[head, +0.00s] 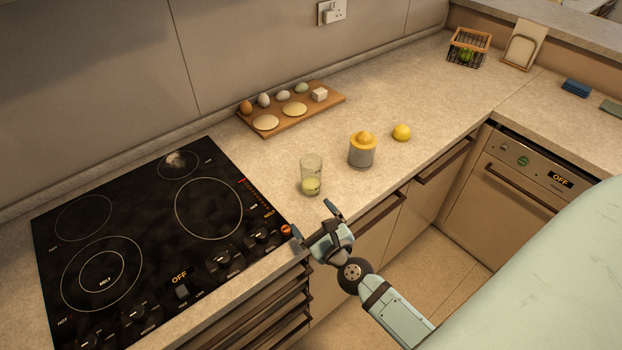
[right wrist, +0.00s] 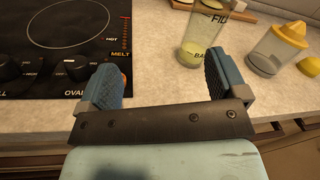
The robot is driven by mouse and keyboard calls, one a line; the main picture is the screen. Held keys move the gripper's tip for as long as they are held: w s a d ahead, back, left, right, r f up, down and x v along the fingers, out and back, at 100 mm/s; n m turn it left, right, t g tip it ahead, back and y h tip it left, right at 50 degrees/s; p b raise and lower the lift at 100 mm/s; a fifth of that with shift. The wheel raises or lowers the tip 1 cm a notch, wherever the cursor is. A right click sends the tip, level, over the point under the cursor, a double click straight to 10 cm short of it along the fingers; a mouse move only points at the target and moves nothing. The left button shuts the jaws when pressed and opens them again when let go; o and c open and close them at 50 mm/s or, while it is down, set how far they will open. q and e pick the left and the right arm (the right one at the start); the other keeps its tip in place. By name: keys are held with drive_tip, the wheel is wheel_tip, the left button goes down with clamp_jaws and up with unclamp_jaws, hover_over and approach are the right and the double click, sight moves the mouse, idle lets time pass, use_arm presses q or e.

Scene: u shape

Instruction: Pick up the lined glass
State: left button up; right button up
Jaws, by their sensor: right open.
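The lined glass (head: 311,176) is clear, with pale yellow-green liquid in its bottom. It stands upright on the counter, just right of the cooktop. In the right wrist view the glass (right wrist: 202,38) shows printed letters and lines, and stands beyond the right finger. My right gripper (head: 313,222) is open and empty at the counter's front edge, nearer me than the glass and not touching it. Its two blue-padded fingers (right wrist: 160,82) are spread apart in the wrist view, with bare counter between them. My left gripper is not in view.
A yellow-topped juicer (head: 362,150) and a lemon (head: 401,132) stand right of the glass. A wooden board (head: 290,115) with eggs lies behind it. The black cooktop (head: 150,245) is at left. A wire basket (head: 467,47) is far back. Counter around the glass is clear.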

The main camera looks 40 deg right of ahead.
sight(314, 184)
drive_tip(key=d+m+h, duration=0.1)
drive_tip(key=m, duration=0.1)
drive_tip(key=d+f+m+h, duration=0.1)
drive_tip(key=d+m+h, duration=0.1)
drive_tip(key=d+f+m+g+h, duration=0.1)
drive_tip(key=m, duration=0.2)
drive_tip(key=shift+w+d+f, duration=0.15)
drive_tip(key=shift+w+f, duration=0.05)
drive_tip(key=shift+w, duration=0.05)
drive_tip(key=shift+h, duration=0.3)
drive_tip(key=p+x, duration=0.2)
drive_tip(key=x, duration=0.5)
drive_tip(key=shift+w+d+f, duration=0.1)
drive_tip(key=p+x, duration=0.1)
drive_tip(key=x, duration=0.4)
drive_tip(key=shift+w+p, duration=0.25)
drive_tip(key=shift+p, duration=0.1)
drive_tip(key=shift+w, duration=0.3)
drive_tip(key=shift+c, duration=0.5)
drive_tip(key=c, duration=1.1)
